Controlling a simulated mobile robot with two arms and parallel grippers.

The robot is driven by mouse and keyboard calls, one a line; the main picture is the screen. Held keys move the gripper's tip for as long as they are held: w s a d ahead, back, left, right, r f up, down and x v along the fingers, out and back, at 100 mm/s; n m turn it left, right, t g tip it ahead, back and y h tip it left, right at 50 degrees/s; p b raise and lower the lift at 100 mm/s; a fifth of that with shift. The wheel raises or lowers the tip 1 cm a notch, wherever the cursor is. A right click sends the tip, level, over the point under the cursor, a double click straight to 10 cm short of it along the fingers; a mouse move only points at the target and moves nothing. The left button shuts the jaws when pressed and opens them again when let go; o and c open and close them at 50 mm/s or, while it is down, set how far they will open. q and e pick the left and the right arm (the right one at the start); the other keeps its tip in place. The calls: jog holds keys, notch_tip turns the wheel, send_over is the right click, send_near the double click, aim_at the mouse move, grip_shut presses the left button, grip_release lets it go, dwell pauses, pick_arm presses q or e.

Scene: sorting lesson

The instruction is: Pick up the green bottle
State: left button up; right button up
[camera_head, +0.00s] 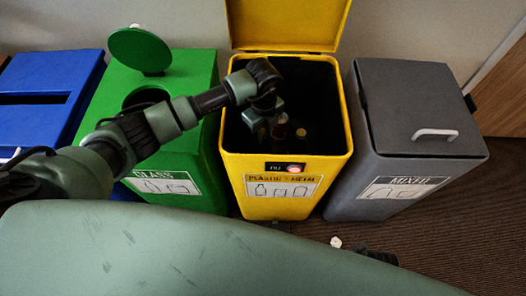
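My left arm reaches from the left over the green bin to the open yellow bin (238,150). My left gripper (272,127) points down inside the bin's mouth, near its left side. The fingers are dark against the dark interior, so I cannot tell whether they are open or shut. A small bottle-like thing with a reddish top (282,119) is right at the fingers; whether it is held is unclear. Another dark bottle-like shape (300,134) is just right of it. I cannot make out which is the green bottle. My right gripper is not clearly visible.
The green glass bin (205,85) with its round lid raised and a blue bin (85,70) stand left. A closed grey mixed bin (410,95) stands right. The yellow lid stands open behind.

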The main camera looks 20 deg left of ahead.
pick_arm(q)
grip_shut()
dwell(1.1)
